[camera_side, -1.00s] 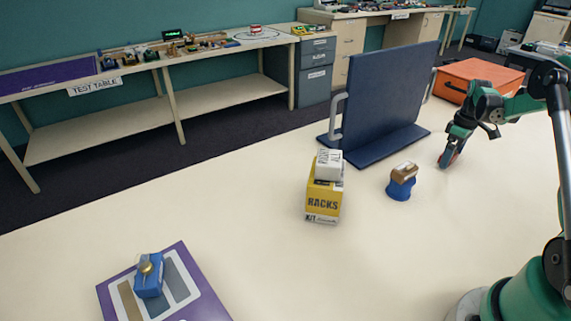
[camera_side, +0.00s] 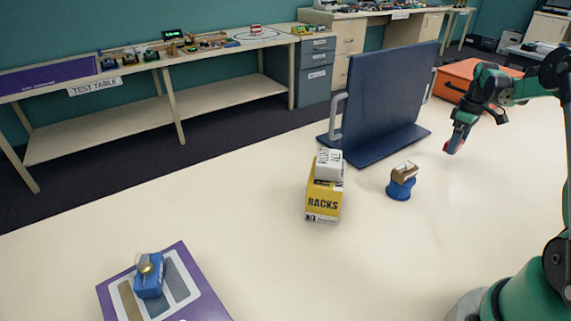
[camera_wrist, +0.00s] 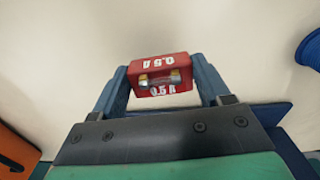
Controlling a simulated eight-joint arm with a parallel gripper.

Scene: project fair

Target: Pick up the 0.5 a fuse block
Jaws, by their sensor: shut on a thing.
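The red 0.5 A fuse block (camera_wrist: 162,67) sits between the two fingers of my gripper (camera_wrist: 163,88) in the wrist view. Its white "0.5 A" lettering and a small glass fuse with brass-coloured ends face the camera. My gripper is shut on it. In the side view my gripper (camera_side: 455,143) points down above the cream table, right of the navy upright panel, and the fuse block shows as a small red patch at its tip. The fuse block appears to be clear of the table.
A navy panel (camera_side: 388,95) on a base stands left of my gripper. An orange box (camera_side: 462,72) is behind. A blue holder with a brown block (camera_side: 402,180) and a yellow "RACKS" box (camera_side: 323,203) stand left. A purple board (camera_side: 200,285) carries a blue block (camera_side: 149,278).

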